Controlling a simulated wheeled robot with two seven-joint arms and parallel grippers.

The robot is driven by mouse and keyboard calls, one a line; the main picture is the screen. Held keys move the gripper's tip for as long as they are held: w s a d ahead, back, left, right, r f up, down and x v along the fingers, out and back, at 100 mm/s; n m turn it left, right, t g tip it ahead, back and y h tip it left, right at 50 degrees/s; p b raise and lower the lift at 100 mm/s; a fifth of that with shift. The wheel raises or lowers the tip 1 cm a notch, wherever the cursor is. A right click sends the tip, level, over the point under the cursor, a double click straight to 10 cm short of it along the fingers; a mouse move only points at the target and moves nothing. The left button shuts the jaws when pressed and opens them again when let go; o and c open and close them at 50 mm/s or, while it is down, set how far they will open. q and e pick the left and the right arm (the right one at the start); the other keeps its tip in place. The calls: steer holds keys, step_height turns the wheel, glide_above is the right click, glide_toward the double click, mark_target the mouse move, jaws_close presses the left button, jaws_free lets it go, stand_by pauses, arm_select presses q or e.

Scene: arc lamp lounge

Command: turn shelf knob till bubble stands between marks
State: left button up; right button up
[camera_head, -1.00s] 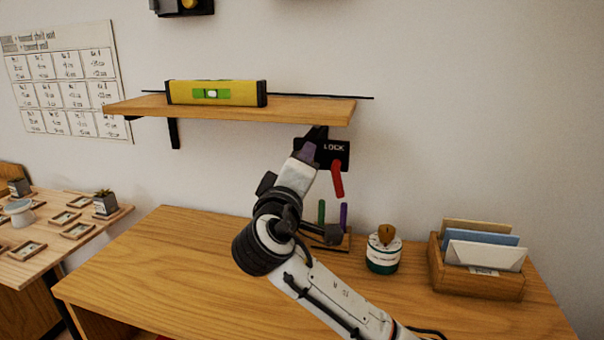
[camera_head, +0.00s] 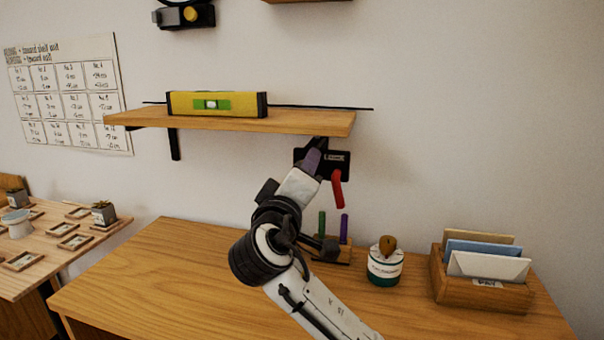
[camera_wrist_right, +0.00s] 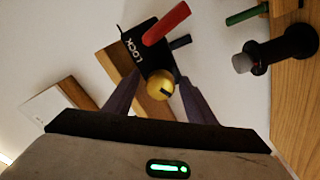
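The wooden shelf (camera_head: 290,122) is on the wall. A yellow spirit level (camera_head: 240,104) lies on it. A pale bubble (camera_head: 211,104) shows near the middle of the level's green vial; the marks are too small to judge. Below the shelf's right end is a black LOCK plate (camera_head: 342,170) with a red lever (camera_head: 337,188). My right gripper (camera_head: 314,156) is up at this plate, under the shelf. In the right wrist view the brass knob (camera_wrist_right: 160,84) sits between my right gripper's (camera_wrist_right: 160,88) purple fingers, with gaps visible on both sides. My left gripper is out of view.
A green peg (camera_head: 322,224) and a purple peg stand in a holder behind my right arm. A round jar (camera_head: 385,264) and a letter box (camera_head: 480,288) stand on the desk (camera_head: 170,275). The desk's left part is clear. A wall chart (camera_head: 70,95) hangs at left.

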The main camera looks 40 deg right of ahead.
steer(key=shift+a, duration=0.1)
steer(key=v, duration=1)
steer(key=shift+b, duration=0.3)
